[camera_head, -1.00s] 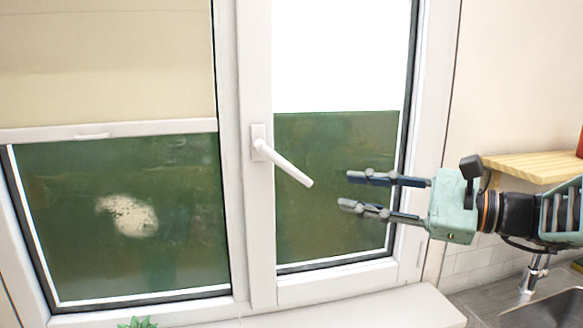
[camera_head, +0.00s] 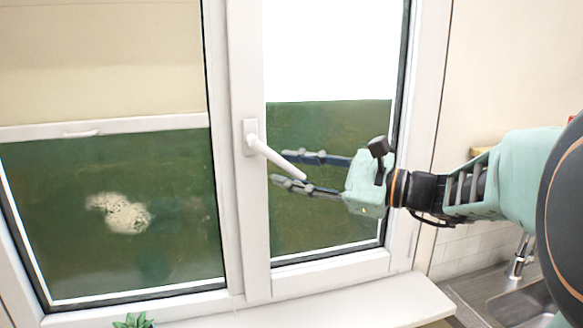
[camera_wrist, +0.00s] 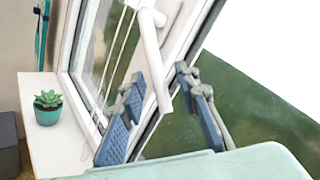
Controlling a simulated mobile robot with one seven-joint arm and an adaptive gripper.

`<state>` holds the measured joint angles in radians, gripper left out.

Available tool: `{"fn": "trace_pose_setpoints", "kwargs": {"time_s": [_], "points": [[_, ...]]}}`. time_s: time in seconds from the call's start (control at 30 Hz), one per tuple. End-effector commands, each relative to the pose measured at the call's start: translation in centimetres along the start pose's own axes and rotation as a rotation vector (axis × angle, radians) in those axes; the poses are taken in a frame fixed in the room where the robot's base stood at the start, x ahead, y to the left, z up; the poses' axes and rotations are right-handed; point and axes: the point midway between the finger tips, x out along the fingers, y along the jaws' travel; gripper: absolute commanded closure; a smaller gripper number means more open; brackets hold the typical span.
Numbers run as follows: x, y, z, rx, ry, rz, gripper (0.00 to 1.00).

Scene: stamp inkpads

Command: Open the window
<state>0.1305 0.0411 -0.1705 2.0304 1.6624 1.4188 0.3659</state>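The window has a white handle (camera_head: 272,156) on its right sash (camera_head: 230,200). The handle slopes down to the right, and the sash looks closed. My gripper (camera_head: 276,167) is open, its two fingers pointing left at the handle. In the wrist view the white handle (camera_wrist: 153,55) reaches down into the gap between the fingers of my gripper (camera_wrist: 157,92). I cannot tell whether either finger touches it. In the head view the handle partly covers the upper finger.
A white sill (camera_head: 350,305) runs below the window. A small succulent in a teal pot (camera_wrist: 47,108) stands on it at the left. A metal sink with a faucet (camera_head: 520,256) is at the lower right. The left pane has a half-lowered beige blind (camera_head: 100,60).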

Motion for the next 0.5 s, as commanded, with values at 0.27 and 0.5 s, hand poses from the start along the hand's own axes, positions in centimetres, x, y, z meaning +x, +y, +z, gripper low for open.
{"fn": "trace_pose_setpoints", "kwargs": {"time_s": [0.27, 0.5], "points": [[0.32, 0.0, -0.02, 0.0, 0.0, 0.0, 0.71], [0.3, 0.0, -0.02, 0.0, 0.0, 0.0, 0.93]]}}
